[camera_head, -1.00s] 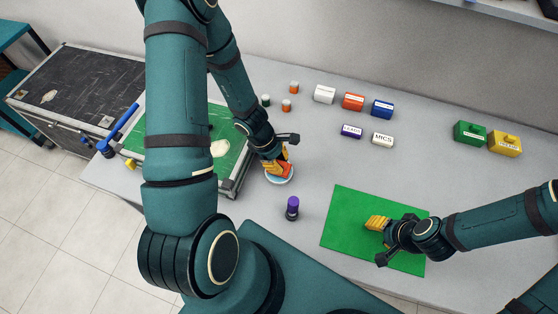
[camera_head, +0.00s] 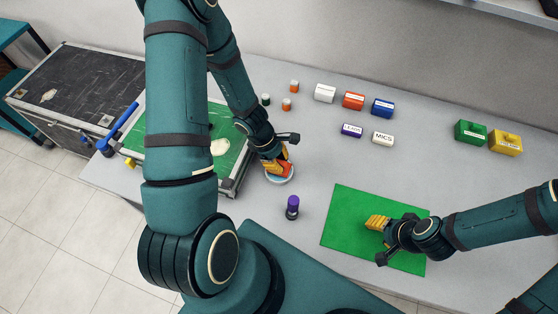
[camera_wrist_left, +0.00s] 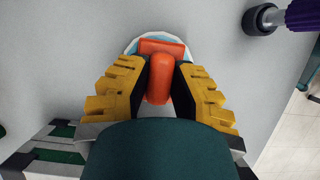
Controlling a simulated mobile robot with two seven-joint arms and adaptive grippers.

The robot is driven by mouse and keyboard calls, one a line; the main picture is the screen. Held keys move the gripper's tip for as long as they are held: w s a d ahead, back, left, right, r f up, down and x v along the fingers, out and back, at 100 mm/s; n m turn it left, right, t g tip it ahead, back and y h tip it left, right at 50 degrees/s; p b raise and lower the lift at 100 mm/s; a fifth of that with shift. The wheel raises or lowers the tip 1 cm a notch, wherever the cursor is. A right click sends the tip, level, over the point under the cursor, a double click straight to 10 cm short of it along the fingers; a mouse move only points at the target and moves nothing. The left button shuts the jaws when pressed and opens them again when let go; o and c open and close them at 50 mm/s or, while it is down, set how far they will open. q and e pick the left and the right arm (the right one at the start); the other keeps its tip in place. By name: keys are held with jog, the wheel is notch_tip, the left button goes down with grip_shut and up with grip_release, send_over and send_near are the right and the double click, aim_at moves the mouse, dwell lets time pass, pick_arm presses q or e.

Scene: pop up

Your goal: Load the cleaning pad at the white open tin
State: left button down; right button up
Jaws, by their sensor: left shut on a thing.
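The white open tin (camera_head: 281,178) stands on the grey table, right of the green-topped case. Its rim and light blue inside also show in the left wrist view (camera_wrist_left: 131,47). An orange-red cleaning pad with a rounded handle (camera_wrist_left: 160,78) is at the tin's mouth; I cannot tell whether it rests on the bottom. My left gripper (camera_head: 279,163) is shut on the handle, with a yellow finger on each side of it. My right gripper (camera_head: 375,223) is above the green mat (camera_head: 345,215). Its yellow fingers look close together, and the gap between them does not show.
A purple-topped brush (camera_head: 292,207) stands in front of the tin. The green-topped case (camera_head: 228,188) is close on the left. Small orange and green jars (camera_head: 287,104) and several labelled boxes (camera_head: 353,101) stand behind. The table between tin and mat is clear.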

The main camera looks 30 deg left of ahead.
aim_at(284, 163)
pick_arm(q)
jog(key=shift+f+b, duration=0.4)
pick_arm(e)
jog(key=shift+f, duration=0.45)
dwell(1.0)
jog(key=shift+s, duration=0.1)
pick_arm(q)
jog(key=shift+r, duration=0.2)
pick_arm(e)
jog(key=shift+s+r, duration=0.15)
pick_arm(q)
notch_tip(284, 163, up, 4)
jog(key=p, duration=0.4)
jog(key=shift+r, duration=0.15)
pick_arm(e)
jog(key=r, duration=0.2)
jog(key=w+r, duration=0.1)
jog(key=r, duration=0.1)
jog(key=shift+d, duration=0.1)
pick_arm(q)
jog(key=shift+r+p, duration=1.15)
jog(key=shift+r, duration=0.1)
pick_arm(e)
notch_tip(284, 163, up, 2)
jog(key=shift+r, duration=0.15)
pick_arm(q)
jog(key=shift+f, duration=0.1)
